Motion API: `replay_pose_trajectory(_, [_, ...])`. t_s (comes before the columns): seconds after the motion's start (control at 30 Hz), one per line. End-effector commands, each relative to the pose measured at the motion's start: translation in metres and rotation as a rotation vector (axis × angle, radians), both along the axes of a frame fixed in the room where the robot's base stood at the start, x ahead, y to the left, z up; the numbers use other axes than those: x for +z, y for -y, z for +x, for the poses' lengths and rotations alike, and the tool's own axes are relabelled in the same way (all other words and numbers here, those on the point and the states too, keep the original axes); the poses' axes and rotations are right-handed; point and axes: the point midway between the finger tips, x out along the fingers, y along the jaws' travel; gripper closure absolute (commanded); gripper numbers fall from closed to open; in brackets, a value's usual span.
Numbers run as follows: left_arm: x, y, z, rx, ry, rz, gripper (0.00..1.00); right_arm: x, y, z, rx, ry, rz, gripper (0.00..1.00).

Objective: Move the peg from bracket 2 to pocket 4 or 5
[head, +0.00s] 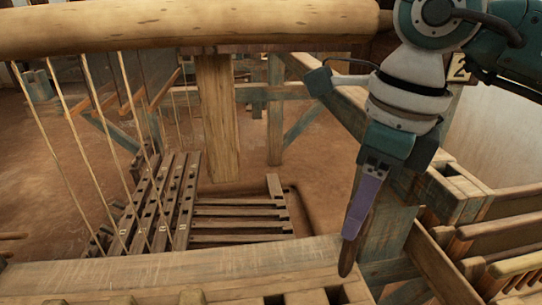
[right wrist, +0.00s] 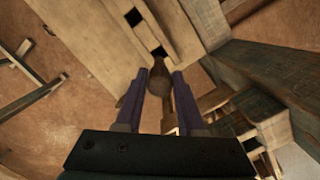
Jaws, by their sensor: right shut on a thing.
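My right gripper (head: 352,228) points down at the right of the head view, its purple fingers shut on a dark brown wooden peg (head: 346,258). The peg's lower part sticks out below the fingertips, over or beside the right end of the front beam (head: 180,268). In the right wrist view the peg (right wrist: 160,80) sits between both fingers, close to a dark square pocket (right wrist: 158,51). A second pocket (right wrist: 134,17) lies farther along. I cannot read pocket numbers or tell whether the peg touches the beam. A plate marked 2 (head: 459,69) is partly behind my arm. My left gripper is not in view.
A thick round log (head: 180,27) crosses the top of the head view. Numbered treadles (head: 182,205) and taut cords (head: 52,150) are at left. Wooden posts and rails (head: 500,240) crowd the right side. Open earth floor lies behind.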

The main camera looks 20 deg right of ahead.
Motion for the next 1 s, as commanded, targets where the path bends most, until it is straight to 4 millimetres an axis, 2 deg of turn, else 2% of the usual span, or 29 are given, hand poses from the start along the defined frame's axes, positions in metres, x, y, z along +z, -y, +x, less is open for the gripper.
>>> replay_pose_trajectory(0.37, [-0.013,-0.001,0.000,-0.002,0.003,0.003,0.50,-0.017,0.000,0.000,-0.016,-0.001,0.000,1.00])
replay_pose_trajectory(1.0, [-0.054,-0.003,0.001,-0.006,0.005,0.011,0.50,-0.067,0.001,0.000,-0.014,-0.001,0.000,1.00])
